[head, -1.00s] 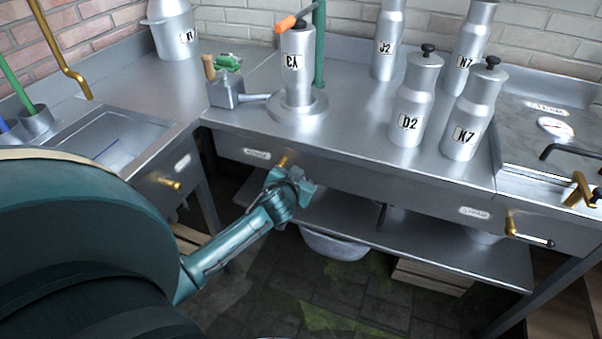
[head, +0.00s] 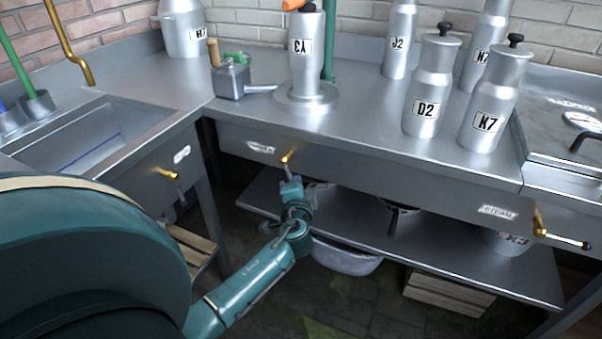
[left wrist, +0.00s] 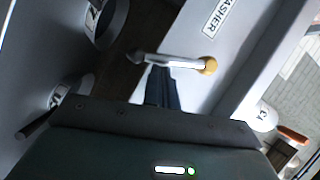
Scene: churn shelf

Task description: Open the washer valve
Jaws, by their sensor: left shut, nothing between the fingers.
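The washer valve (head: 287,157) is on the front panel of the steel counter, with a brass hub and a grey lever that hangs down in the head view. In the left wrist view its brass hub (left wrist: 208,65) and lever (left wrist: 172,62) lie just beyond my fingertips, beside a label reading "ASHER". My left gripper (head: 291,184) is shut and empty at the lever's lower part. In the left wrist view its fingers (left wrist: 160,72) meet the lever's edge; I cannot tell whether they touch. My right gripper is not in view.
Another brass-hubbed valve (head: 166,173) is on the sink unit at left, and a steam valve (head: 541,228) at right. A lower shelf (head: 450,262) holds vessels behind my gripper. Milk churns such as D2 (head: 428,90) stand on the counter above. A grey tub (head: 345,258) is below.

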